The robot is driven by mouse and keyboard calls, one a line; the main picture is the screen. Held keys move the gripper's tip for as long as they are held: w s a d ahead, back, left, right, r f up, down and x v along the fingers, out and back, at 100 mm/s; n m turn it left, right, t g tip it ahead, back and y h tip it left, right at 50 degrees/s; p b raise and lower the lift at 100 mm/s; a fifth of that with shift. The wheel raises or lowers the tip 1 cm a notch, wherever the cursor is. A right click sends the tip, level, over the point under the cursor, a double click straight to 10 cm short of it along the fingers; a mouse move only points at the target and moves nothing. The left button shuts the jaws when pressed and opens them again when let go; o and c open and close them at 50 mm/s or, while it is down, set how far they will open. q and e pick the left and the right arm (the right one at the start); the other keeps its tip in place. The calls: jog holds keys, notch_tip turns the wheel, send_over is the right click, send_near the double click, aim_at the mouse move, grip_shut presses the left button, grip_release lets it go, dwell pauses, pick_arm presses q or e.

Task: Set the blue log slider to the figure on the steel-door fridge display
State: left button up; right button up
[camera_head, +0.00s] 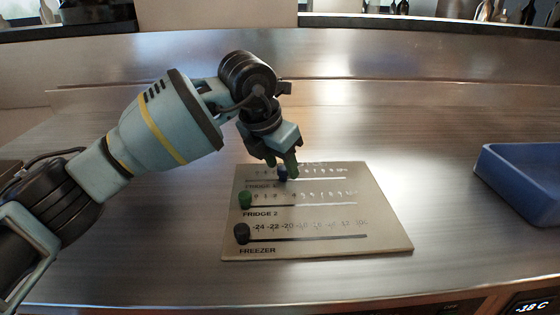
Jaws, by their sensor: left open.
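A log board (330,250) lies on the steel counter with three slider rows. The blue slider (283,173) is in the top row, left of the row's middle; the number beside it is hidden by my gripper. My left gripper (285,172) is open, fingers pointing down at the blue slider; I cannot tell whether they touch it. The top row's label is partly hidden, and its figures are too small to read surely. A display (530,308) at the bottom right corner reads -18 C. I cannot see a display that is surely the steel-door fridge's. My right gripper is not in view.
A green slider (245,199) sits at the left of the FRIDGE 2 row, and a black slider (241,233) at the left of the FREEZER row. A blue tray (520,185) stands at the right. The counter between board and tray is clear.

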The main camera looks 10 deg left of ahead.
pick_arm(q)
jog(key=v, duration=0.7)
jog(key=shift+s+r, duration=0.2)
jog(key=shift+r, duration=0.15)
jog(key=shift+a, duration=0.1)
